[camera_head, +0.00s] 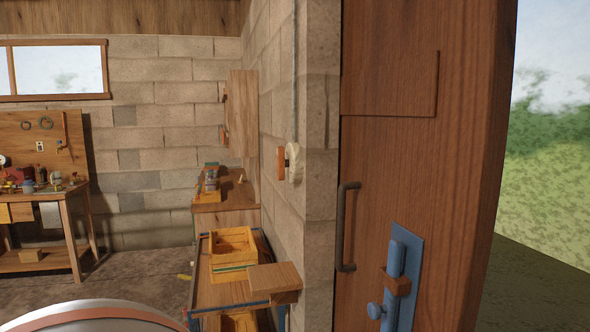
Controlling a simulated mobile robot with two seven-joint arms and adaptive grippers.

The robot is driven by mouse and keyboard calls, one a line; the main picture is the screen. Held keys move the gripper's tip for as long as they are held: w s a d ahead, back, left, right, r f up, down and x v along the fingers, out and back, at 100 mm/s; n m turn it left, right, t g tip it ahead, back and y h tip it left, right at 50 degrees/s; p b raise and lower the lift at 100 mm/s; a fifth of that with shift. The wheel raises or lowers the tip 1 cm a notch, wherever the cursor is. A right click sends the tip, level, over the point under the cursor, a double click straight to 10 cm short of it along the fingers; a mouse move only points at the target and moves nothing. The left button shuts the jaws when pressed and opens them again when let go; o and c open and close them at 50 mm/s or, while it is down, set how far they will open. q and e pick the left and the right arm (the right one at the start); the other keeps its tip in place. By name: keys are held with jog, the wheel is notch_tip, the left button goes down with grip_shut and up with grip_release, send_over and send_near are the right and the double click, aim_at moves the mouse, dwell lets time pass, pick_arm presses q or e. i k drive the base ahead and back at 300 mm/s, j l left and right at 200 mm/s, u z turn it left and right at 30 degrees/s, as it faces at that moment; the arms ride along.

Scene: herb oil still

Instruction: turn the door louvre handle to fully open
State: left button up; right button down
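A brown wooden door (420,160) fills the right of the head view. It carries a dark vertical pull handle (342,225) at its left edge. Right of that is a blue plate (412,270) with an upright blue bar (395,262), a brown block across it and a round blue knob (376,310). A rectangular panel (390,80) is outlined on the upper door. I see no louvre slats, and I cannot tell which part is the louvre handle or its setting. Neither of my grippers is in view.
A block wall (323,150) adjoins the door, with a cord hanging to a pale fitting (293,162). A low wooden bench (207,285) bears a yellow crate (233,258). A round metal vessel (90,318) is at bottom left. A workbench (75,205) stands far left.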

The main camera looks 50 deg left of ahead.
aim_at(281, 163)
jog(key=u, duration=1.8)
jog(key=j+z, duration=0.15)
jog(key=z, duration=0.75)
jog(key=j+z, duration=0.35)
jog(key=z, duration=0.15)
jog(key=j+z, duration=0.75)
jog(key=j, duration=0.2)
jog(key=k+j+z, duration=0.2)
jog(key=j, duration=0.2)
jog(key=k+j, duration=0.1)
jog(key=j, duration=0.2)
jog(key=j+z, duration=0.1)
jog(key=j, duration=0.25)
jog(key=k+j, duration=0.15)
jog(key=j, duration=0.15)
jog(key=k+j+u, duration=0.1)
jog(key=j+u, duration=0.5)
jog(key=j, duration=0.25)
jog(key=k+l+u, duration=0.1)
jog(key=u, duration=1.4)
